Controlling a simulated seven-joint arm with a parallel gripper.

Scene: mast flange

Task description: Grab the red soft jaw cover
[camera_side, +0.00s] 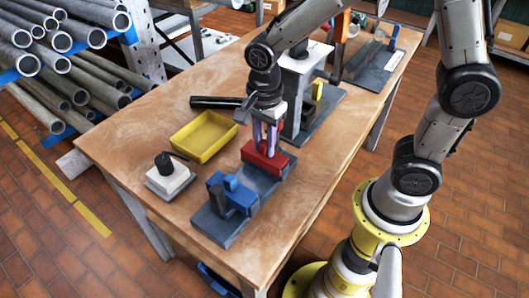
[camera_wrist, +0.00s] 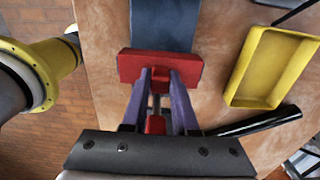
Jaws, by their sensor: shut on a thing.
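The red soft jaw cover (camera_side: 259,160) is a wide red block at the far end of a dark grey base plate (camera_side: 228,226). My gripper (camera_side: 265,148) comes down on it from above, with its purple fingers shut on its upper middle part. In the wrist view, the fingertips of my gripper (camera_wrist: 160,76) meet at the middle of the red soft jaw cover (camera_wrist: 132,66). A smaller red part (camera_wrist: 155,125) shows between the fingers. I cannot tell whether the cover still touches the plate. A blue jaw block (camera_side: 236,197) sits at the near end of the plate.
A yellow tray (camera_side: 203,137) lies left of the cover, with a black cylinder (camera_side: 215,102) behind it. A white block with a black knob (camera_side: 168,174) stands at the front left. A grey and white machine (camera_side: 299,90) stands close behind my gripper. Wooden table (camera_side: 130,140) is bare at the left.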

